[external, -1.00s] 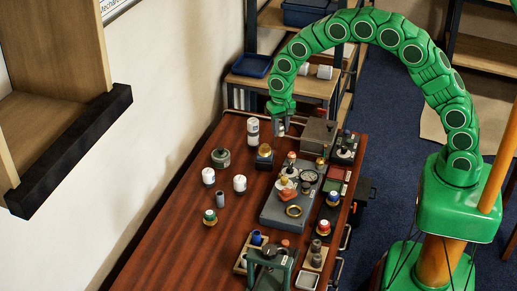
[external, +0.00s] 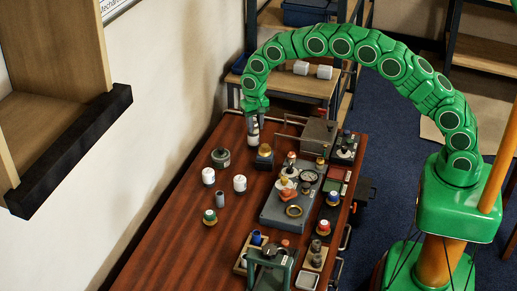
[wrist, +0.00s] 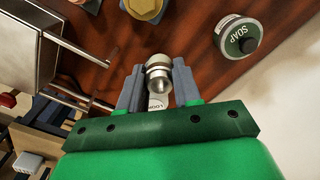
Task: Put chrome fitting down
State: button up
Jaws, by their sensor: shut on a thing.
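My gripper (wrist: 158,68) is shut on the chrome fitting (wrist: 158,79), a shiny stepped piece between the two grey fingers in the wrist view. A pale cap-like part shows just past it; whether it belongs to the fitting is unclear. In the external view my gripper (external: 254,114) is over the far left part of the wooden table (external: 165,225). A white label reading "LOO…" (wrist: 156,103) shows between the fingers. I cannot tell whether gripper and bottle touch.
A grey-green soap tin (wrist: 239,38) stands nearby, also in the external view (external: 220,157). A brass-topped block (external: 265,151) and a grey box with a rod handle (external: 318,133) stand to the right. White jars (external: 239,183) are nearer. The table's front left is bare.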

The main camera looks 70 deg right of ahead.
jog(key=shift+w+f, duration=1.1)
jog(key=shift+w, duration=1.45)
send_near(230, 149)
jog(key=shift+s+a+f, duration=0.1)
jog(key=shift+s+f, duration=0.1)
jog(key=shift+s, duration=0.35)
jog(key=shift+s+a+f, duration=0.1)
jog(key=shift+s+f, duration=0.1)
jog(key=shift+s, duration=0.3)
jog(key=shift+w+d+f, duration=0.1)
jog(key=shift+w+f, duration=0.65)
jog(key=shift+f, duration=0.05)
jog(key=shift+f, duration=0.1)
jog(key=shift+w+f, duration=0.15)
jog(key=shift+w, duration=0.15)
jog(key=shift+f, duration=1.55)
jog(key=shift+f, duration=0.1)
